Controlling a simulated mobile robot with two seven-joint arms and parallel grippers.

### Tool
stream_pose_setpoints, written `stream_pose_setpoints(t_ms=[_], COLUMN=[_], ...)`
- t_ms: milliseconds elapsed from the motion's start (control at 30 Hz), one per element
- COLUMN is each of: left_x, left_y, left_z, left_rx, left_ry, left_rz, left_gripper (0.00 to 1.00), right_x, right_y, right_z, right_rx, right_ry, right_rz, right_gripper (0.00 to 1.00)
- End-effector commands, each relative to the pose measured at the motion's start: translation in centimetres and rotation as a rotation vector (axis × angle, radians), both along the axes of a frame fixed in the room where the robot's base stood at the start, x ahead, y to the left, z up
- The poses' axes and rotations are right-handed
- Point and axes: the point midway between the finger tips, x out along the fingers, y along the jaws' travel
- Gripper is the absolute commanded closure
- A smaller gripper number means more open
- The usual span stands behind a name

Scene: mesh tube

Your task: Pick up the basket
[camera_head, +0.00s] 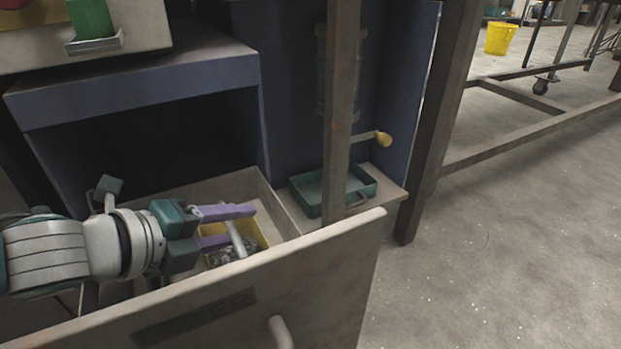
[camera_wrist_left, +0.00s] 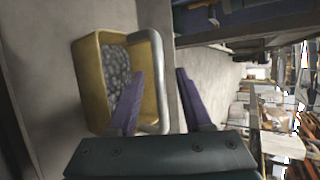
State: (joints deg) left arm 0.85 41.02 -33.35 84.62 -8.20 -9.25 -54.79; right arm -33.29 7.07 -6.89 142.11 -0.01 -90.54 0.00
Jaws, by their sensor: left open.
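The basket is a small yellow bin (camera_head: 261,237) with a pale grey handle (camera_head: 236,240), holding grey pebble-like pieces. It sits inside an open drawer (camera_head: 291,215). It also shows in the left wrist view, with its yellow wall (camera_wrist_left: 88,85) and the handle along its right side. My left gripper (camera_head: 238,226) has purple fingers and is open, over the basket. In the left wrist view the handle passes between the two fingers (camera_wrist_left: 160,75), with one finger overlapping the basket's inside and the other beyond the handle. Contact cannot be told. My right gripper is not in view.
The drawer's tall front panel (camera_head: 340,275) with a handle stands in front of the basket. A teal tray (camera_head: 308,205) rests on a ledge to the right, behind a metal post (camera_head: 339,110). A yellow bucket (camera_head: 500,38) stands far back. The floor at right is clear.

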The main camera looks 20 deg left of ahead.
Motion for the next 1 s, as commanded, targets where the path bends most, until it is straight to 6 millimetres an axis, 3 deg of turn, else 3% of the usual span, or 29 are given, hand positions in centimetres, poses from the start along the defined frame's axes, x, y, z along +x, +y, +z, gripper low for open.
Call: stream_pose_setpoints(t_ms=[167,600,1000], left_x=[-0.02,-0.04,-0.04], left_y=[-0.02,-0.01,-0.01], left_z=[0.07,0.08,0.08], left_rx=[0.0,-0.001,0.0], left_ry=[0.001,0.0,0.0], left_rz=[0.001,0.001,0.0], left_gripper=[0.5,1.0,1.0], right_x=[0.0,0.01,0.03], right_y=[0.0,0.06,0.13], right_z=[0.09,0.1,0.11], right_rx=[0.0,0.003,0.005], right_ry=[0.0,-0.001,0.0], right_rz=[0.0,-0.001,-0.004], right_gripper=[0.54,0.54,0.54])
